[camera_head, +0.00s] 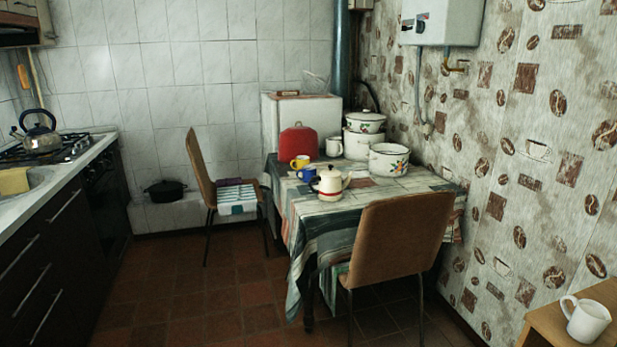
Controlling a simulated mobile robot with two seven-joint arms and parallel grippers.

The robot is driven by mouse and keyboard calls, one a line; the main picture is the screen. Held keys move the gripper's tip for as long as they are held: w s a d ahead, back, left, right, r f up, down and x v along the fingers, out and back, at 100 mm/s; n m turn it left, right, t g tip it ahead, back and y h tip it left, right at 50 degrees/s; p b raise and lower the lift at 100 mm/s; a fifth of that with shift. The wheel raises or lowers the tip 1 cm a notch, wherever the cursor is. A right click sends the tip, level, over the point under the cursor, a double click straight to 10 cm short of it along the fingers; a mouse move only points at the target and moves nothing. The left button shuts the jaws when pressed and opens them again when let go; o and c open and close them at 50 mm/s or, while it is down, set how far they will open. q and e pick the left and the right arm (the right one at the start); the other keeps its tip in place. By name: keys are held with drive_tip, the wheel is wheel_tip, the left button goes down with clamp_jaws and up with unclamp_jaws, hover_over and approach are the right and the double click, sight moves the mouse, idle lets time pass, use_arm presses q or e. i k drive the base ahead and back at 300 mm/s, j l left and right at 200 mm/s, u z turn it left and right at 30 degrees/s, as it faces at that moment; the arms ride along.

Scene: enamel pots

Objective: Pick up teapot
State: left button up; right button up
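A cream teapot (331,186) with red trim and a dark knob on its lid stands upright on the cloth-covered table (310,215), near its front-left part. Its lower right is close to the back of a brown chair (398,238). A metal kettle (42,138) with a dark handle stands on the stove at the far left. Neither of my grippers is in view, and nothing is seen touching the teapot.
Another chair (201,170) stands left of the table. Tiled floor (190,300) is clear between counter and table.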

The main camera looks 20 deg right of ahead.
sight(329, 189)
drive_tip(key=i+j+z, duration=0.75)
drive_tip(key=j, duration=0.4)
drive_tip(key=i+j+z, duration=0.25)
drive_tip(key=j, duration=0.25)
drive_tip(key=i, duration=0.1)
